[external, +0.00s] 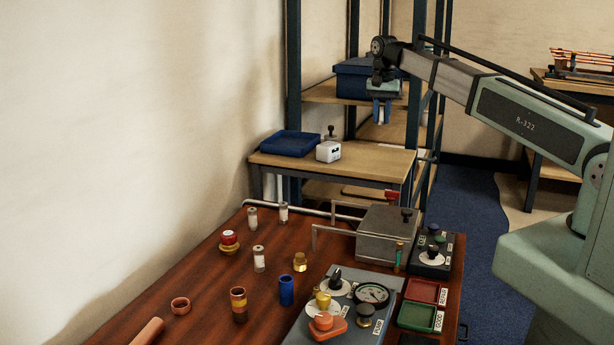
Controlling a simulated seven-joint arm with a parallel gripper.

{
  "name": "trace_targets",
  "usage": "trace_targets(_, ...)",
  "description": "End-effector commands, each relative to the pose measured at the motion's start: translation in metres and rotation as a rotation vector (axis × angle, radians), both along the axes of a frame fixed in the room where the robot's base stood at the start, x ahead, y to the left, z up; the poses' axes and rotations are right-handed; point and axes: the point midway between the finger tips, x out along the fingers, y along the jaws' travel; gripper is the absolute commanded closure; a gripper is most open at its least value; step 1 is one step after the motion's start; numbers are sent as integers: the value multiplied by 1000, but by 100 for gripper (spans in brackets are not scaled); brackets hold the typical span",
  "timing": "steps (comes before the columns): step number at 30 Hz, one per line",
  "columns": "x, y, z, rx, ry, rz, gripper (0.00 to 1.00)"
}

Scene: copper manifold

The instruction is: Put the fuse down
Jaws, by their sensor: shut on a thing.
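My gripper (382,120), with blue fingers, is raised at the upper middle of the external view, pointing down. It is shut on the fuse, of which only a small pale sliver shows between the fingers. Below and to the left, three white cylinders with metal caps, which look like fuses, stand upright on the dark wooden table (205,290): one at the back left (252,218), one at the back (283,212), and one nearer (259,260).
A grey metal box (386,236) with a bent bar beside it, a gauge panel (358,322), a switch box (431,256), red (422,291) and green (416,317) trays crowd the table's right side. Copper fittings, a striped cylinder (239,305) and a blue cylinder (287,290) stand left. Shelves stand behind.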

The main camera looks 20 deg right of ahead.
Motion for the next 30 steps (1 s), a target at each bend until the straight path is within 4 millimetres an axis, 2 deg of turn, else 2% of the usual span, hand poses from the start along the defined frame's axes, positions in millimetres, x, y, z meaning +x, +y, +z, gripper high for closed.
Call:
trace_targets(9, -4, 0, 0, -1, 1, 253, 100)
trace_targets(16, -4, 0, -5, 0, 1, 316, 100)
trace_targets(27, -5, 0, -55, 0, 1, 317, 100)
trace_targets(30, -4, 0, -63, 0, 1, 317, 100)
